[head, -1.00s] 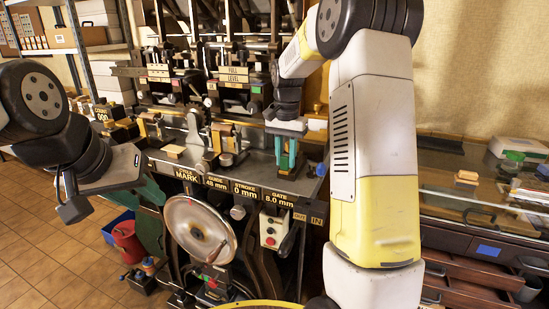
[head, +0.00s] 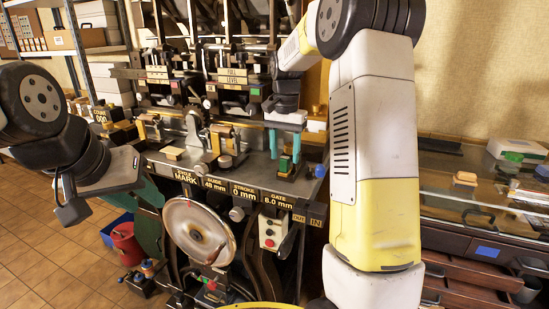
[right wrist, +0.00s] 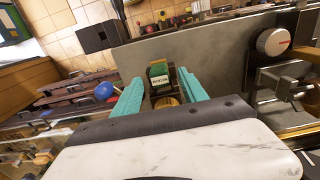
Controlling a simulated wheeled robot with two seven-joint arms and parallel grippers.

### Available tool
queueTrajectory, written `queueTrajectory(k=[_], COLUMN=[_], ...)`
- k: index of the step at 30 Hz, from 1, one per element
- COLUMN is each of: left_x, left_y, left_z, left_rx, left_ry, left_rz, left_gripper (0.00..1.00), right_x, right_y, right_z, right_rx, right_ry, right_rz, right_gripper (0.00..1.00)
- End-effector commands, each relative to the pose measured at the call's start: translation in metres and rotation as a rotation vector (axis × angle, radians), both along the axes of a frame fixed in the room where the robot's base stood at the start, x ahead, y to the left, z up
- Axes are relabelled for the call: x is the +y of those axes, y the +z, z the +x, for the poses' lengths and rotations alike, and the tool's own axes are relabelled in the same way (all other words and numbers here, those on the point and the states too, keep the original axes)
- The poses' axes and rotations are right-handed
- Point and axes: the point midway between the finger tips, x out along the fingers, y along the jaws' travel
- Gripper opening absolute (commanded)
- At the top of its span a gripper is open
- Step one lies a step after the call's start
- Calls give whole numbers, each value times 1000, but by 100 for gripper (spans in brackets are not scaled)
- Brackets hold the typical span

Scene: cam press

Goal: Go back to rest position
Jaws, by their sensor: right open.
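My right gripper (head: 284,150) is open over the press bench in the head view, its two teal fingers pointing down and apart. Just below them, a small green-topped block (head: 286,163) stands on the bench. In the right wrist view the open fingers (right wrist: 160,98) flank the green block (right wrist: 158,72), with nothing gripped. My left gripper's grey and black wrist (head: 108,172) hangs at the left of the head view, clear of the press. Its jaw opening cannot be made out.
The press bench (head: 238,180) carries labels and guide parts, with a large handwheel (head: 198,232) below. A red bucket (head: 127,243) stands on the tiled floor at left. A glass-topped counter (head: 450,190) with small items is at right. A blue ball knob (right wrist: 104,90) is near the right fingers.

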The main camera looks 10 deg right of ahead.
Motion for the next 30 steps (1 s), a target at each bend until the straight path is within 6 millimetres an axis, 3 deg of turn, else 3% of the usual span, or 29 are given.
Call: queueTrajectory(k=[3, 10, 14, 17, 23, 30], left_x=[0, 0, 0, 0, 0, 0], left_y=[0, 0, 0, 0, 0, 0], left_z=[0, 0, 0, 0, 0, 0], left_rx=[0, 0, 0, 0, 0, 0], left_ry=[0, 0, 0, 0, 0, 0], left_rz=[0, 0, 0, 0, 0, 0], left_gripper=[36, 36, 36, 36, 36, 36], right_x=[0, 0, 0, 2, 10, 25], right_y=[23, 51, 65, 80, 102, 95], right_z=[1, 0, -15, -41, -116, -205], right_rx=[-5, -4, -33, -89, -248, -444], right_ry=[1, 2, 33, 95, 273, 481], right_rz=[0, 1, 18, 43, 81, 69], right_gripper=[50, 50, 50, 50, 50, 50])
